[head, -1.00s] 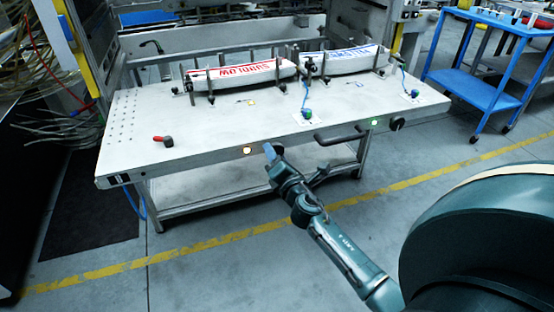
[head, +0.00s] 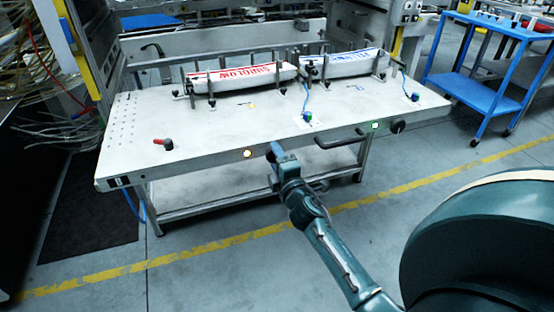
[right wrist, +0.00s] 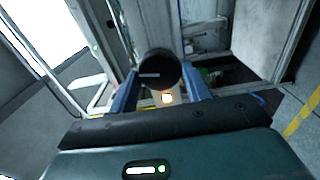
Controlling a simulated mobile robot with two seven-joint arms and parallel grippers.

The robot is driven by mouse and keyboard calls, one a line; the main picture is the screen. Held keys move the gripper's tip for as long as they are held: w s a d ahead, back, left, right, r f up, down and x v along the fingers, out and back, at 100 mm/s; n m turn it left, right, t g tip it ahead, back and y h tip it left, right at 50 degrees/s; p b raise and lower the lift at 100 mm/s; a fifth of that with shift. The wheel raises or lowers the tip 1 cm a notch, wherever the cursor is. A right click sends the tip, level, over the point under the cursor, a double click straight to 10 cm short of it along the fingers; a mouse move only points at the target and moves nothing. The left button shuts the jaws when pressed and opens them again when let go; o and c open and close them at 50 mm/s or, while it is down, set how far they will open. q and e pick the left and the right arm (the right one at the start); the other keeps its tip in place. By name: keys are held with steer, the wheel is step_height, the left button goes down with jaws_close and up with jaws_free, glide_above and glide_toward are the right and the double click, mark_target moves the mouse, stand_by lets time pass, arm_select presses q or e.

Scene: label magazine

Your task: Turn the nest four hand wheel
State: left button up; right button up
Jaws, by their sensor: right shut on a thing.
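My right gripper (head: 274,153) is at the front edge of the grey bench (head: 220,125), right of the lit orange-white lamp. In the right wrist view a black round hand wheel (right wrist: 160,68) with a pale line on its face sits between the two blue fingers of this gripper (right wrist: 158,88). The gripper is shut on that wheel. In the head view the gripper hides this wheel. A second black hand wheel (head: 397,126) is on the bench's front edge at the right, apart from the gripper. My left gripper is not in view.
A dark handle (head: 340,138) sticks out of the front edge, right of the gripper. A green lamp (head: 375,125) is beyond it. Two printed white packs (head: 243,78) lie in holders at the back. A red-handled knob (head: 163,143) stands at left. A blue cart (head: 480,95) stands right.

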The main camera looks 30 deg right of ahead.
stand_by(0.4)
steer(key=o, duration=1)
steer(key=shift+c, duration=0.2)
steer(key=v, duration=1.3)
